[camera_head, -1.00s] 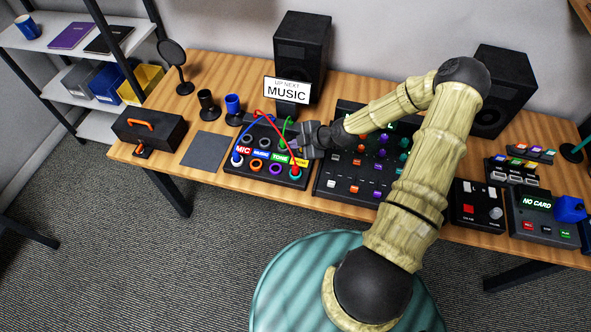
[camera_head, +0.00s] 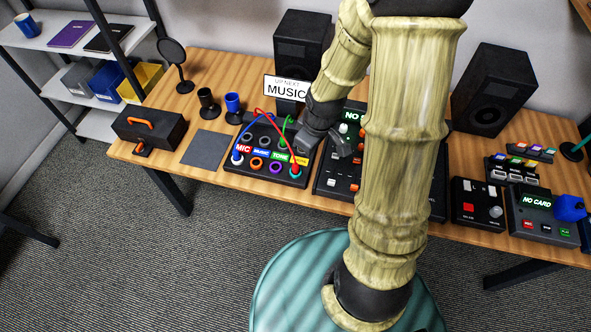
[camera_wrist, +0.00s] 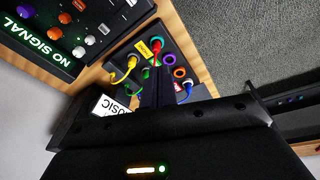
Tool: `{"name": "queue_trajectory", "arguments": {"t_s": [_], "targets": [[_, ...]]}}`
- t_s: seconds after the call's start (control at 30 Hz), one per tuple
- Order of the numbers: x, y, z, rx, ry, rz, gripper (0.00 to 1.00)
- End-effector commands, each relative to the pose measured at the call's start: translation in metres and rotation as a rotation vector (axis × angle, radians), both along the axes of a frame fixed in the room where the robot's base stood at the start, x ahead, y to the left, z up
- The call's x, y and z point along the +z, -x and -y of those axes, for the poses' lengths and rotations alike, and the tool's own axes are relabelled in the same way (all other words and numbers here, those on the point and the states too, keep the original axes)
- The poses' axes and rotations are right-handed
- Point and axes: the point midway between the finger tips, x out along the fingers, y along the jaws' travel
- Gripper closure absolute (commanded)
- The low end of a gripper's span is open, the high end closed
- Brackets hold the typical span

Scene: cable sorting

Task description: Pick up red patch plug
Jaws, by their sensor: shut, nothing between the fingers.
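The red patch plug (camera_head: 295,170) stands at the front right corner of the black patch panel (camera_head: 232,168). A red cable (camera_head: 278,128) arches from it to the panel's back row. In the wrist view, the red plug (camera_wrist: 157,44) shows just beyond the finger ends, near a teal ring. My gripper (camera_head: 330,147) is shut and empty, over the gap between the panel's right side and the mixer. Its dark fingers also show in the wrist view (camera_wrist: 157,86), pointing toward the panel and apart from the red plug. They hide part of the panel there.
Blue, green and yellow cables are close by on the panel; the yellow cable (camera_wrist: 119,77) shows in the wrist view. The mixer (camera_head: 325,185) is right of the panel. A MUSIC sign (camera_head: 287,90) and a speaker (camera_head: 302,45) stand behind. A grey mat (camera_head: 206,150) lies left, bare.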

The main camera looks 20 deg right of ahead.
Motion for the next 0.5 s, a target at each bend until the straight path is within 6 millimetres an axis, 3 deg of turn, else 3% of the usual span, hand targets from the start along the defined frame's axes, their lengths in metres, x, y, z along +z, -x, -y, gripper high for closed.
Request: {"name": "queue_trajectory", "arguments": {"t_s": [0.03,0.23,0.5], "targets": [[0.015,0.009,-0.002,-0.073,0.008,0.006,1.0],[0.061,0.047,-0.01,-0.408,-0.025,0.021,1.0],[0.086,0.078,-0.018,-0.655,-0.095,0.023,1.0]]}}
